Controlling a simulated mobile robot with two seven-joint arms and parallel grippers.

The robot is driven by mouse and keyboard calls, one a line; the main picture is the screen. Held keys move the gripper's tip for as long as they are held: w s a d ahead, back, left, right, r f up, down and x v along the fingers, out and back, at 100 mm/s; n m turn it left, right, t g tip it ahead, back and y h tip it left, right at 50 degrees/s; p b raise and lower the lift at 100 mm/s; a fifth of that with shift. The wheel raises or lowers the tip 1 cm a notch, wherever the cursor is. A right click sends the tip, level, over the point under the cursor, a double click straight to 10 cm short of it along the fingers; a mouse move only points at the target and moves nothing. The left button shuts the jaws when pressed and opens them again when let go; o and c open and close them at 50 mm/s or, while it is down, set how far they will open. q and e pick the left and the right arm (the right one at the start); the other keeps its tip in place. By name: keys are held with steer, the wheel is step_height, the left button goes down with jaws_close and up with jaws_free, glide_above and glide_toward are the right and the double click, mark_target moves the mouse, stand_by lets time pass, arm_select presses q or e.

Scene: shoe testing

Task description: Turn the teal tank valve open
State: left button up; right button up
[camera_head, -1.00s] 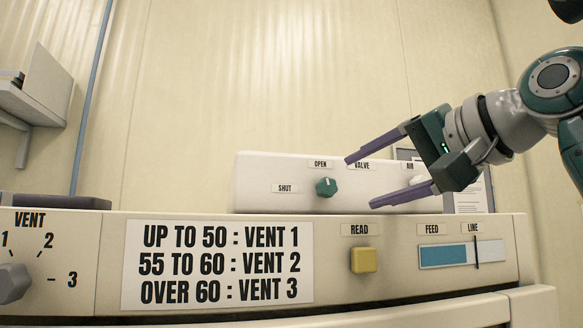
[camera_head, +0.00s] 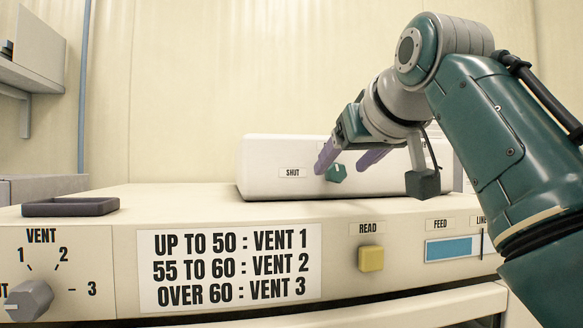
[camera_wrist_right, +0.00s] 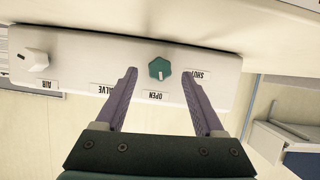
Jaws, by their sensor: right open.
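The teal tank valve (camera_head: 337,173) is a small faceted knob on the front of the white box. It also shows in the right wrist view (camera_wrist_right: 159,67), upside down, with a white mark on the side toward the OPEN label (camera_wrist_right: 155,95). The SHUT label (camera_head: 292,173) is left of the knob in the head view. My right gripper (camera_head: 343,166) is open, its purple fingers on either side of the knob. In the right wrist view, the knob lies between the fingertips (camera_wrist_right: 159,73) with gaps on both sides. My left gripper is out of view.
The white box (camera_head: 262,188) stands on a console with a grey vent dial (camera_head: 29,299), a yellow READ button (camera_head: 371,258) and a printed vent sign (camera_head: 230,266). A dark tray (camera_head: 70,207) lies on top at left. A white AIR knob (camera_wrist_right: 36,60) shares the box.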

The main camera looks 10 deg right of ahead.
mark_target(334, 173)
steer(key=shift+x, duration=1.3)
jaws_close()
